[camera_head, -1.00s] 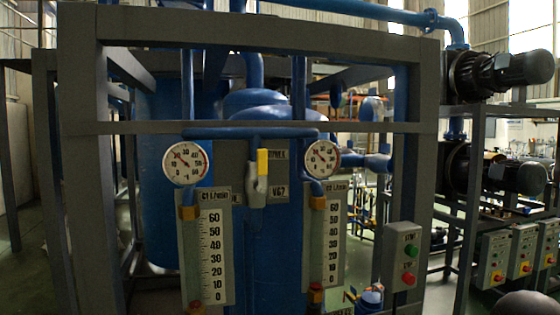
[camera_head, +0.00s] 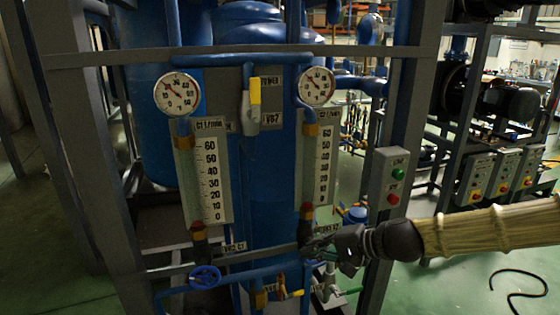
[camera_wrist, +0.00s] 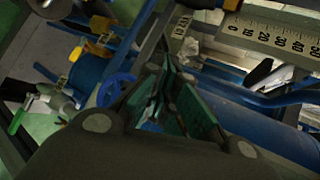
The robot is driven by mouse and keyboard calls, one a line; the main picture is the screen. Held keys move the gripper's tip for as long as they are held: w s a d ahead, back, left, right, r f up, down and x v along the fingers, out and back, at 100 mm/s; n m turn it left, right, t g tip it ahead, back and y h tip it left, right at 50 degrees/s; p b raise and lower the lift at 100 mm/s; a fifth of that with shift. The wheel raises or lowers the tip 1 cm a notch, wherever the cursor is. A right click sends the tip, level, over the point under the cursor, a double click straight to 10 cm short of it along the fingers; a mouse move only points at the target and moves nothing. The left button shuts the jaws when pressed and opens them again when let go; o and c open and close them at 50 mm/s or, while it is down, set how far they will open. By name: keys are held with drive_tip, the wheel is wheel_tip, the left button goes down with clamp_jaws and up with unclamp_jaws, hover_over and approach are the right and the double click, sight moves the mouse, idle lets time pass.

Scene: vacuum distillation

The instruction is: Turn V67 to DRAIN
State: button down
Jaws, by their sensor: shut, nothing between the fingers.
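The V67 valve (camera_head: 250,112) is a grey body with a yellow lever (camera_head: 255,90), hanging from the blue horizontal pipe between two round gauges. The lever points straight up. A V67 label (camera_head: 272,119) is to its right, and a vertical plate above that label is too small to read. My gripper (camera_head: 312,252) is low at the right, by the foot of the right flow scale, well below and to the right of V67. It is shut and empty. The wrist view shows its dark green fingers (camera_wrist: 178,100) close together; V67 is not visible there.
Two upright scales (camera_head: 209,180) flank the V67 area. A blue handwheel (camera_head: 205,277) and small lower valves (camera_head: 283,290) sit beneath. A grey frame bar (camera_head: 220,55) crosses above V67. A button box (camera_head: 390,178) is on the right post.

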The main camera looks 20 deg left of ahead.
sight(255, 100)
drive_tip(key=w+d+r+n+y+p, duration=0.1)
drive_tip(key=d+r+y, duration=0.1)
drive_tip(key=r, duration=1.7)
drive_tip(key=w+d+r+n+y, duration=0.1)
drive_tip(key=d+r+y, duration=0.1)
drive_tip(key=r, duration=1.6)
drive_tip(key=shift+r+y+p, duration=0.35)
drive_tip(key=shift+y, duration=0.55)
drive_tip(key=a+p, duration=0.1)
drive_tip(key=a, duration=0.2)
drive_tip(key=w+a+p, duration=0.1)
drive_tip(key=a, duration=0.2)
drive_tip(key=w+a+p, duration=0.1)
drive_tip(key=a, duration=0.3)
drive_tip(key=shift+a+r+p, duration=0.1)
drive_tip(key=shift+p, duration=0.25)
drive_tip(key=s+a, duration=0.1)
drive_tip(key=s+a+p, duration=0.1)
drive_tip(key=a, duration=0.1)
drive_tip(key=shift+s+a+p, duration=0.1)
drive_tip(key=shift+p, duration=0.4)
